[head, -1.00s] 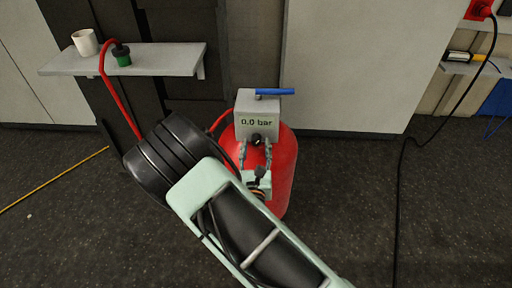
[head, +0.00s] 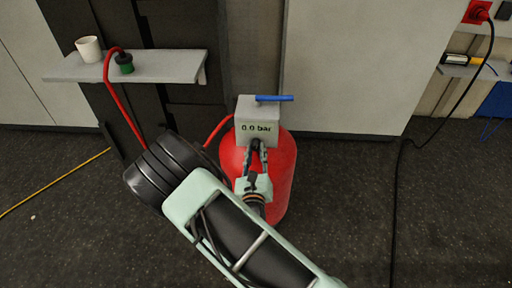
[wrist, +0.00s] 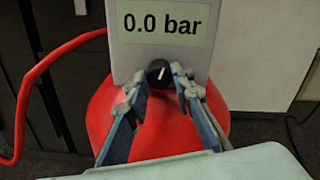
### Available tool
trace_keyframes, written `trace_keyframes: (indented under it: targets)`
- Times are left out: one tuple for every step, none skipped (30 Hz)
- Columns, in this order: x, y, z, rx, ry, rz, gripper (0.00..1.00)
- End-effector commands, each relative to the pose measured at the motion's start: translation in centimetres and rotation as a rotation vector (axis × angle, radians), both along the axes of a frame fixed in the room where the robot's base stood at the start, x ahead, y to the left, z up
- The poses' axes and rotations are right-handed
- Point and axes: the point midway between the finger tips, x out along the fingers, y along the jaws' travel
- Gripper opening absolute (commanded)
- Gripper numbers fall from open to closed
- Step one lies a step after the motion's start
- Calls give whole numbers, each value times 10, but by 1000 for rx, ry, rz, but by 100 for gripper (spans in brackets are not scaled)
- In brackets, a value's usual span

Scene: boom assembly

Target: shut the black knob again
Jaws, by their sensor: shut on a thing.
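The black knob (wrist: 158,72) with a white mark sits low on the front of a grey box (head: 258,112) that reads 0.0 bar. The white mark is nearly upright, leaning a little to the right. The box stands on a red tank (head: 282,165). My gripper (wrist: 158,77) has its two fingers on either side of the knob and is shut on it. In the head view my gripper (head: 256,146) is at the box's lower front and the fingers hide much of the knob.
A blue lever (head: 275,98) lies across the top of the box. A red hose (head: 122,100) runs from a green fitting (head: 125,64) on a grey shelf (head: 150,68), beside a white cup (head: 89,49). A black cable (head: 425,140) hangs at the right.

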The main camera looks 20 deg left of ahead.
Motion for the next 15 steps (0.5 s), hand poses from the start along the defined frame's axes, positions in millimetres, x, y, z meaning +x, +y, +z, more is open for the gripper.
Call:
trace_keyframes:
  targets:
    - [-1,0,4,-46,-6,2,0]
    - [-1,0,4,-73,-13,1,0]
    - [-1,0,4,-110,-22,1,0]
    - [-1,-1,5,-138,-29,2,0]
    - [-1,-1,4,-167,-36,1,0]
    - [-1,-1,5,-204,-45,1,0]
    - [-1,0,5,-231,-52,3,0]
    - [-1,0,4,-259,-60,3,0]
    - [-1,-1,5,-296,-69,3,0]
    - [-1,-1,5,-324,-75,2,0]
    - [-1,-1,4,-352,-81,1,0]
    - [-1,-1,4,-389,-90,2,0]
    - [-1,-1,4,-417,-97,3,0]
    - [-1,-1,4,-445,-104,3,0]
    - [-1,-1,4,-481,-113,2,0]
